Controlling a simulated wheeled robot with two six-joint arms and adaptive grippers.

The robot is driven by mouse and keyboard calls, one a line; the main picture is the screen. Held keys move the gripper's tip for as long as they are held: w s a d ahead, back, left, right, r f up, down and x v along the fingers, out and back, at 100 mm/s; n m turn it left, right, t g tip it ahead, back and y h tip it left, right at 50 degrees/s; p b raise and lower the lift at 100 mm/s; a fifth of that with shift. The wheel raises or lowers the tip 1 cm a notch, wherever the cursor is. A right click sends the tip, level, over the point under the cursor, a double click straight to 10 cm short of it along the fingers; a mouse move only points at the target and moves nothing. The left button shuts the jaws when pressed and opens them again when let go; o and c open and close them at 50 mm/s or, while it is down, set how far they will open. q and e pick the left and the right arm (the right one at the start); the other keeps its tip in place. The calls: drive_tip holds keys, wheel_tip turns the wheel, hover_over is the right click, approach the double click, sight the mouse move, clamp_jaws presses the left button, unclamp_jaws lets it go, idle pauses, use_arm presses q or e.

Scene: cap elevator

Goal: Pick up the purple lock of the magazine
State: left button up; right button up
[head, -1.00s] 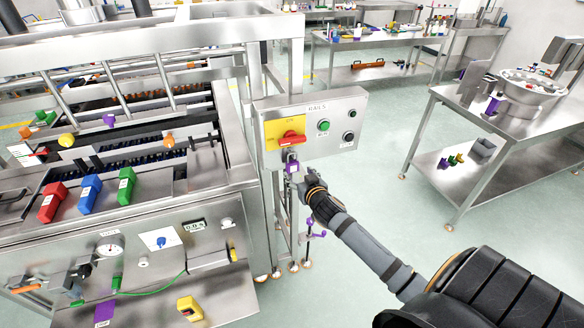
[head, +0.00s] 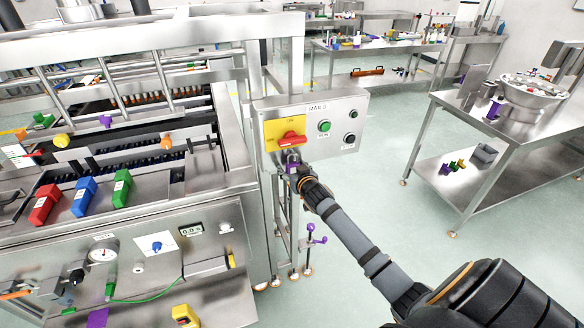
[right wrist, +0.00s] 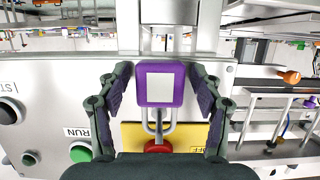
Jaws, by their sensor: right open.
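The purple lock (right wrist: 160,84) is a purple padlock with a pale square face and a metal shackle. In the right wrist view it lies between the two fingers of my right gripper (right wrist: 160,100), which is open around it, with a visible gap at each side. The shackle reaches toward the red switch (right wrist: 158,146) on the yellow plate. In the head view the lock (head: 291,168) hangs below the red and yellow switch, partly hidden by my right gripper (head: 298,177). My left gripper is not in view.
The rails control box (head: 346,106) carries green and black buttons close beside my gripper. A steel machine with red, blue and green blocks (head: 85,197) stands at left. A steel table (head: 440,95) stands at right. Purple-handled parts (head: 317,234) sit on the stand below.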

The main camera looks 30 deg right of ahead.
sight(292, 163)
drive_tip(key=c, duration=1.2)
drive_tip(key=shift+r, duration=0.2)
drive_tip(key=shift+c, duration=0.2)
drive_tip(key=shift+r+p, duration=0.5)
drive_tip(key=shift+p, duration=0.2)
drive_tip(key=shift+w+r+p, duration=0.2)
drive_tip(key=shift+r+p, duration=0.2)
drive_tip(key=shift+r, duration=0.4)
idle(0.7)
drive_tip(key=shift+s+f+p, duration=0.15)
drive_tip(key=shift+p, duration=0.35)
drive_tip(key=shift+s+a+f+p, duration=0.1)
drive_tip(key=shift+s+f+p, duration=0.25)
drive_tip(key=shift+s, duration=0.1)
drive_tip(key=shift+f+p+v, duration=0.25)
drive_tip(key=shift+p+v, duration=0.25)
drive_tip(key=shift+v, duration=0.65)
drive_tip(key=shift+f+p+v, duration=0.25)
drive_tip(key=shift+p+v, duration=0.2)
drive_tip(key=shift+v, duration=0.7)
drive_tip(key=shift+s, duration=0.15)
